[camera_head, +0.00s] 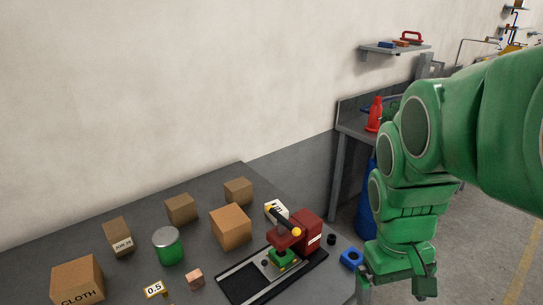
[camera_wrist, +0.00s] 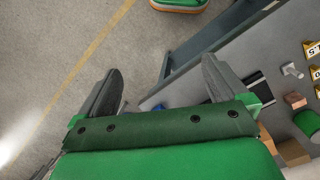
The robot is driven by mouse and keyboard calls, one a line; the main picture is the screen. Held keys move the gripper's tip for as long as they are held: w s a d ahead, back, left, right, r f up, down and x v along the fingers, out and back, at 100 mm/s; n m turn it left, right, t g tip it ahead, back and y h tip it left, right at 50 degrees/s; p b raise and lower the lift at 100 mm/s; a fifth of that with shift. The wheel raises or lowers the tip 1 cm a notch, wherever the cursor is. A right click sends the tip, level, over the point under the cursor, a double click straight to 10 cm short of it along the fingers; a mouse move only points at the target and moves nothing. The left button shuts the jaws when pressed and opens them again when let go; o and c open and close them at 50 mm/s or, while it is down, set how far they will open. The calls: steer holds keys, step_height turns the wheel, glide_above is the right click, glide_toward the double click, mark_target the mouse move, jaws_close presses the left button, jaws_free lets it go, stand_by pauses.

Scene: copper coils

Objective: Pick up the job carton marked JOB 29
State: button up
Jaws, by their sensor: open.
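The small brown job carton (camera_head: 117,235) stands on the grey table at the left in the head view, with a white label that seems to read JOB 29. It is behind the large CLOTH box and to the left of a green can. I cannot pick it out in the wrist view. My gripper (camera_head: 396,292) hangs beyond the table's right end, far to the right of the carton. In the wrist view my gripper (camera_wrist: 161,68) has its two fingers wide apart with nothing between them, over the floor and table edge.
The table (camera_head: 215,188) also holds the CLOTH box (camera_head: 77,281), a green can (camera_head: 168,246), plain brown boxes (camera_head: 231,227), a copper block (camera_head: 195,278) and a red machine (camera_head: 308,231). A blue part (camera_head: 351,258) lies near the right edge. A wall stands behind.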

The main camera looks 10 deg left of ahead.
steer(key=w+a+r+n+t+h, duration=0.1)
steer(key=w+a+n+h, duration=0.3)
steer(key=w, duration=1)
steer(key=w+r+n+t+h, duration=0.15)
steer(key=w+n, duration=0.35)
steer(key=w, duration=1)
steer(key=w+a+f+n+t+h, duration=0.25)
steer(key=w+a+n, duration=0.35)
steer(key=w+a, duration=0.75)
steer(key=n+t, duration=0.6)
steer(key=n, duration=0.3)
glide_above(228, 190)
steer(key=s+a, duration=0.1)
steer(key=a, duration=0.1)
step_height(228, 190, down, 11)
steer(key=f, duration=0.8)
steer(key=shift+s+f, duration=0.15)
steer(key=shift+s, duration=0.1)
steer(key=shift+w+d+f+h, duration=0.1)
steer(key=shift+w+d+h, duration=0.2)
steer(key=shift+w+d, duration=0.15)
steer(key=shift+w+d+f, duration=0.3)
steer(key=shift+d+f, duration=0.05)
steer(key=shift+d, duration=0.05)
steer(key=shift+x, duration=2.5)
steer(key=shift+r, duration=0.1)
steer(key=c, duration=1.1)
steer(key=shift+c, duration=0.2)
